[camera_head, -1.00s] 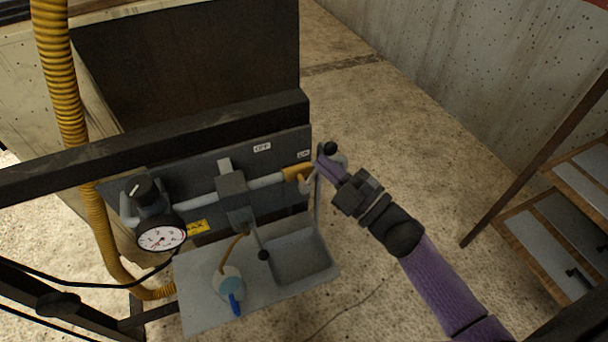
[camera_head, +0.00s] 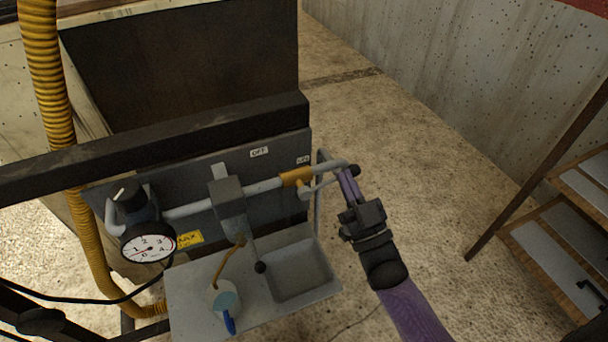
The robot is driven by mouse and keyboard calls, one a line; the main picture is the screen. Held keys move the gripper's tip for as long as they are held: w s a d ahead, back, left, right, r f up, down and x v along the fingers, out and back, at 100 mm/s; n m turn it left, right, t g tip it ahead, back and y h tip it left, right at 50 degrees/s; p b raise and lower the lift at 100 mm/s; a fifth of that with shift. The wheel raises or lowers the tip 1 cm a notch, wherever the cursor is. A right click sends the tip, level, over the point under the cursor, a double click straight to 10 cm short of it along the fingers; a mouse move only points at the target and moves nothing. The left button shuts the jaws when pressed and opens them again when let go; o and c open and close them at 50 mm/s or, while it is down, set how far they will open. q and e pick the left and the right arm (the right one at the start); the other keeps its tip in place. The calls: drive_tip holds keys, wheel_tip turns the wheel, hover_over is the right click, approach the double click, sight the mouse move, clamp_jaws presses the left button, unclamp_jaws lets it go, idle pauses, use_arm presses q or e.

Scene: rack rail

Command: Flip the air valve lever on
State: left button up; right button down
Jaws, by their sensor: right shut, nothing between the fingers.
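The brass-yellow valve (camera_head: 297,178) sits at the right end of a grey pipe on the dark panel. A thin grey lever with a black ball knob (camera_head: 355,171) is beside it, and the knob points to the right. My right gripper (camera_head: 347,182) is shut, with its purple fingers at the lever just below the knob; I cannot tell if they touch it. An OFF label (camera_head: 259,152) and a smaller label (camera_head: 303,160) are on the panel above the pipe. My left gripper is not in view.
A pressure gauge (camera_head: 149,247) and a black regulator knob (camera_head: 127,195) are at the left. Shelves (camera_head: 560,255) stand at right; the floor between is clear.

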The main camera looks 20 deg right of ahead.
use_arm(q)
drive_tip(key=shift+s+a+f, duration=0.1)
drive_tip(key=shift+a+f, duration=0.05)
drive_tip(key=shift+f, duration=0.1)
use_arm(e)
drive_tip(key=shift+d+f+m+h, duration=0.1)
drive_tip(key=shift+f+m+h, duration=0.25)
drive_tip(key=shift+m, duration=0.35)
drive_tip(key=shift+f+m+h, duration=0.15)
drive_tip(key=shift+m+h, duration=0.3)
drive_tip(key=shift+m, duration=0.25)
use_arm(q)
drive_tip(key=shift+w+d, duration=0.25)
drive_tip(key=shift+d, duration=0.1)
